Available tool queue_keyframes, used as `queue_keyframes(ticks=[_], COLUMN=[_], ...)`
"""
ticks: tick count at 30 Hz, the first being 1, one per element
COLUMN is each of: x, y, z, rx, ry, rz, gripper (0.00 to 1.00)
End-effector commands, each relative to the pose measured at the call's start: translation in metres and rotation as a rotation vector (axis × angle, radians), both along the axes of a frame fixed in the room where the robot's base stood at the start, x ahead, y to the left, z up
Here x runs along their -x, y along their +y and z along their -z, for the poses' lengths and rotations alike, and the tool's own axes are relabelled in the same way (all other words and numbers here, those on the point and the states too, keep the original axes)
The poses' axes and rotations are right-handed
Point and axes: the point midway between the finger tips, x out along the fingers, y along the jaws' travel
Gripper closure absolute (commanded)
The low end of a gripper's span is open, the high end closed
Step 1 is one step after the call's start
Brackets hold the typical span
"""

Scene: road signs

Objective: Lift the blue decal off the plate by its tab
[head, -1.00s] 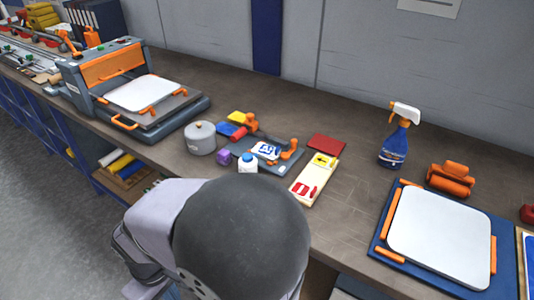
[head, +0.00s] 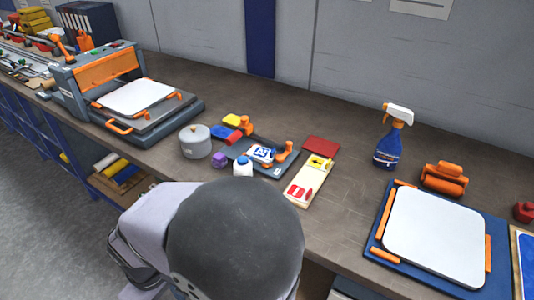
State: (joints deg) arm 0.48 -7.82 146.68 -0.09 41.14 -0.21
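A small blue-and-white decal (head: 262,153) lies on a grey tray (head: 277,172) with orange clamps, mid-bench. Its tab is too small to make out. A large white plate (head: 435,237) with rounded corners lies on a blue base (head: 375,256) at the right, held by orange edge pieces; I see no decal on it. A blue panel (head: 527,267) in a pale frame is cut off by the right edge; I cannot tell what it is. My gripper is not in view; only my grey arm links show at the bottom, in front of the bench.
A lidded pot (head: 195,142), a white bottle with blue cap (head: 243,166), a purple block (head: 219,160) and a cream board (head: 308,180) crowd the tray. A spray bottle (head: 388,145) and an orange roller (head: 444,178) stand behind the white plate. Bench between is clear.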

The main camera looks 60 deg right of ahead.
Motion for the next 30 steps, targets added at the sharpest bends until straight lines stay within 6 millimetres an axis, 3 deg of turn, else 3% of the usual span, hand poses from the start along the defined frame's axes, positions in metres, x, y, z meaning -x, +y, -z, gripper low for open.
queue_keyframes(ticks=[8, 12, 17, 20, 26, 30], x=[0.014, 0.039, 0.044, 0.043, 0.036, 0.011], y=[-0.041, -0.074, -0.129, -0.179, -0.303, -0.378], z=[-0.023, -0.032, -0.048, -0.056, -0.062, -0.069], rx=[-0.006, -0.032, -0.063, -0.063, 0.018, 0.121], ry=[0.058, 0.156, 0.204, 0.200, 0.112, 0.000], rz=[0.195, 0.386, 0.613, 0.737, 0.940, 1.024], gripper=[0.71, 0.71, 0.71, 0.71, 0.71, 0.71])
